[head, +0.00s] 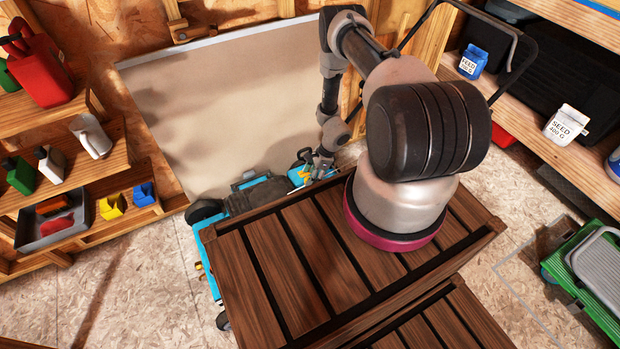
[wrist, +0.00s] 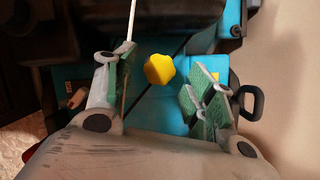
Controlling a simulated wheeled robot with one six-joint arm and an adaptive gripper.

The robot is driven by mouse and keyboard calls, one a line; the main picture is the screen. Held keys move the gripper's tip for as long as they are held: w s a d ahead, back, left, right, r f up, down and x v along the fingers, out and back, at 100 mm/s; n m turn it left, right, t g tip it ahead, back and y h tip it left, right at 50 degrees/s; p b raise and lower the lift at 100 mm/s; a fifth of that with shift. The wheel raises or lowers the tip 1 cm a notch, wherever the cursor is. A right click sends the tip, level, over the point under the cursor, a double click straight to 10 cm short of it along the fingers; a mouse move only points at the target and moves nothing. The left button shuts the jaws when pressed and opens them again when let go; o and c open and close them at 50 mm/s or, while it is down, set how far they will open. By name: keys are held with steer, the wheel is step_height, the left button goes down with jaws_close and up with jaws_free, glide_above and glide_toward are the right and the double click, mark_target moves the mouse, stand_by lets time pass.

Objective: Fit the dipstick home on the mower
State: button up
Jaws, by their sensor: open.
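The blue and black mower (head: 262,193) stands behind the slatted wooden crate, partly hidden by it. My gripper (head: 318,168) is over the mower's far right part. In the wrist view, its two green-padded fingers are apart, one on each side of a yellow faceted knob (wrist: 159,70), with gaps showing on both sides. The knob looks like the dipstick's head; any stem below it is hidden. A thin pale rod (wrist: 131,20) shows beside the left finger; I cannot tell whether it belongs to the dipstick.
The slatted crate (head: 270,262) fills the near middle. A pale board (head: 215,110) stands behind the mower. Shelves with jugs and a grey tray (head: 50,222) are at left, and a shelf with a seed carton (head: 566,124) is at right. A green cart (head: 590,265) stands at lower right.

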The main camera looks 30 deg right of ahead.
steer(key=v, duration=1)
steer(key=shift+a, duration=0.1)
steer(key=s+a+r+n+g+y, duration=0.2)
steer(key=s+a+n, duration=0.1)
steer(key=s, duration=0.3)
steer(key=s+r+n+g+h, duration=0.15)
steer(key=r+n, duration=0.25)
steer(key=r, duration=0.8)
steer(key=s+r+n, duration=0.2)
steer(key=r+n, duration=0.2)
steer(key=r, duration=0.7)
steer(key=s+r+n+g+h, duration=0.15)
steer(key=r+n, duration=0.25)
steer(key=r, duration=0.8)
steer(key=s+r+n+t+h, duration=0.1)
steer(key=s+r, duration=0.3)
steer(key=r, duration=0.4)
steer(key=s+a+r+n+t+h, duration=0.1)
steer(key=s+r+n+t, duration=0.2)
steer(key=r, duration=0.6)
steer(key=s+r+n+t+h, duration=0.1)
steer(key=s+r+n+t, duration=0.1)
steer(key=s+r+t, duration=0.2)
step_height(320, 180, up, 5)
steer(key=shift+s+a+f+n, duration=0.15)
steer(key=shift+s+f+n, duration=0.15)
steer(key=shift+s, duration=0.7)
